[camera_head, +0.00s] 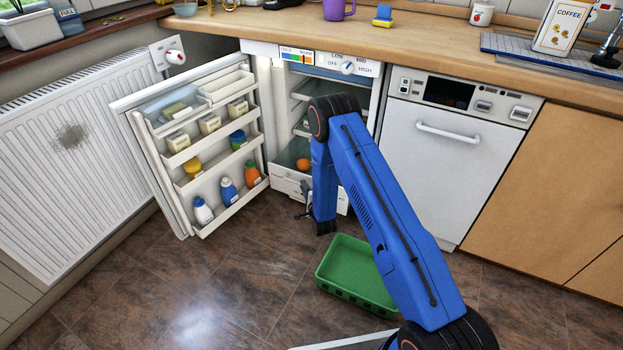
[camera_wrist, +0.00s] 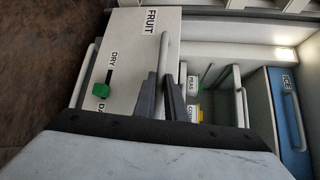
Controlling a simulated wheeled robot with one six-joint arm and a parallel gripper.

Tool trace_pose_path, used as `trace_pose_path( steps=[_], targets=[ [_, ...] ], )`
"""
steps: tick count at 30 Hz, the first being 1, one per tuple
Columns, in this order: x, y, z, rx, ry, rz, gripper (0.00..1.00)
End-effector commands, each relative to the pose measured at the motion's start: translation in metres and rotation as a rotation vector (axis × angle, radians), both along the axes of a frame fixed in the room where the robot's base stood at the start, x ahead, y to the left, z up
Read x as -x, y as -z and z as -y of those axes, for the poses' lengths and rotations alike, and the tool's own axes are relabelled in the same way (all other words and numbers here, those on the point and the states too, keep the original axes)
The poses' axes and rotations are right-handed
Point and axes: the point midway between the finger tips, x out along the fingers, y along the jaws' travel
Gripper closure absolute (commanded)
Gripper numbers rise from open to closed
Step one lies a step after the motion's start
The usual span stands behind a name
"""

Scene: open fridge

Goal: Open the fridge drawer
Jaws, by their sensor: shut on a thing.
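The fridge drawer (camera_head: 288,183) is the white front low in the open fridge (camera_head: 283,95), below an orange fruit (camera_head: 303,164). In the wrist view a white front (camera_wrist: 133,52) carries a FRUIT label and a green slider by the word DRY. My gripper (camera_head: 302,212) is low in front of the fridge, partly hidden by my blue arm. In the wrist view its two dark fingers (camera_wrist: 160,88) are shut around the light bar handle (camera_wrist: 163,45) beside the FRUIT label. How far the drawer is out, I cannot tell.
The fridge door (camera_head: 205,145) stands open at the left, its racks full of bottles and boxes, near the radiator (camera_head: 75,165). A green crate (camera_head: 345,290) lies on the floor to the right. A dishwasher (camera_head: 445,150) is right of the fridge. Floor at front left is clear.

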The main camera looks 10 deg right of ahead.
Motion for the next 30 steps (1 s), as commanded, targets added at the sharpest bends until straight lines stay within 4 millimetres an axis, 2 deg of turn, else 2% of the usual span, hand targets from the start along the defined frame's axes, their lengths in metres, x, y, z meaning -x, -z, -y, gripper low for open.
trace_pose_path(
  steps=[1, 6, 12, 18, 29, 30],
  targets=[
    [0.011, 0.001, -0.009, 0.001, -0.004, -0.004, 1.00],
    [0.037, 0.001, -0.028, 0.001, -0.003, -0.002, 1.00],
    [0.056, 0.001, -0.041, 0.000, 0.000, -0.002, 1.00],
    [0.064, 0.001, -0.046, 0.000, 0.000, -0.003, 1.00],
    [0.065, 0.001, -0.047, 0.000, 0.000, -0.002, 1.00],
    [0.065, 0.001, -0.047, 0.000, 0.000, -0.002, 0.82]
  ],
)
